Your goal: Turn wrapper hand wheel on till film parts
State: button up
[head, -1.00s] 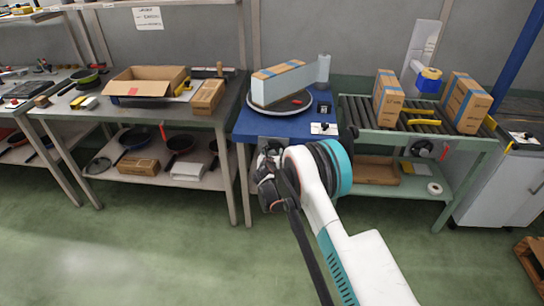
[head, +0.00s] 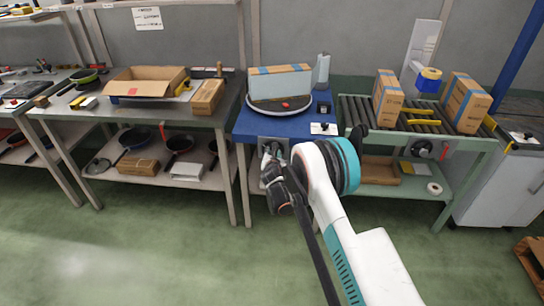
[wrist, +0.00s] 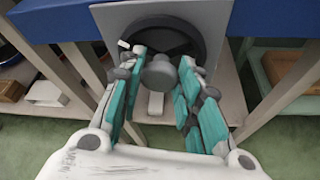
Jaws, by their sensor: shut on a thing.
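The wrapper's hand wheel (wrist: 150,38) is a black disc on a grey plate under the front of the blue table. In the wrist view my gripper (wrist: 160,82) has its teal-padded fingers on both sides of the wheel's grey knob (wrist: 159,72), shut on it. In the head view my gripper (head: 271,165) is at the wheel, partly hidden by my arm. Above, a carton (head: 280,82) wrapped in greyish film stands on the round turntable (head: 262,107). The film roll (head: 322,68) stands upright close to the carton's right end. I cannot tell whether film still spans between them.
The blue table (head: 245,127) stands between a left bench with an open carton (head: 140,88) and a roller conveyor (head: 420,122) carrying two cartons. Another wheel (head: 421,149) is under the conveyor. Table legs are near my gripper. The green floor in front is clear.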

jog(key=shift+d+m+y, duration=0.1)
jog(key=shift+m+y, duration=0.4)
jog(key=shift+m, duration=0.2)
jog(key=o, duration=1)
jog(key=shift+o, duration=0.2)
jog(key=v, duration=1.2)
